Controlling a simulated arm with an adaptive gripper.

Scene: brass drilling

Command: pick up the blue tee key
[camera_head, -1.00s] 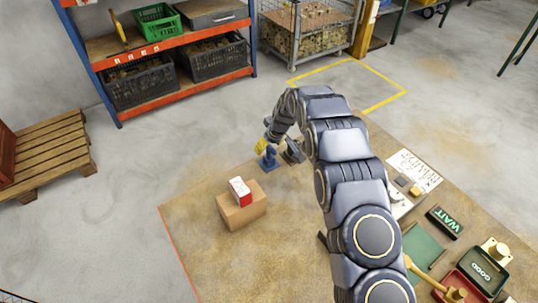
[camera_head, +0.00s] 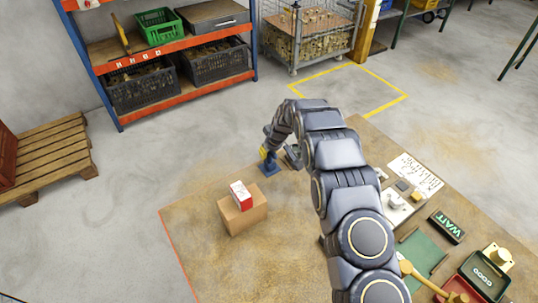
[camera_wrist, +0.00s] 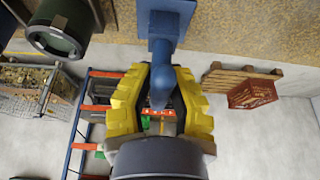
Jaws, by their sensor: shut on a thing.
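The blue tee key (camera_wrist: 160,88) shows in the wrist view as a rounded blue piece between my yellow fingers. My gripper (camera_wrist: 161,100) is shut on it. Behind it a blue post with a flat blue base (camera_wrist: 183,8) meets the table; I cannot tell where the key ends and this post begins. In the head view the yellow fingers of my gripper (camera_head: 263,153) are small, at the blue post and base (camera_head: 271,168) near the table's far edge. My arm and fingers hide part of the key.
A dark cylinder with a green face (camera_wrist: 58,38) is close beside my gripper. Trays and a WAIT sign (camera_head: 447,226) lie at the right.

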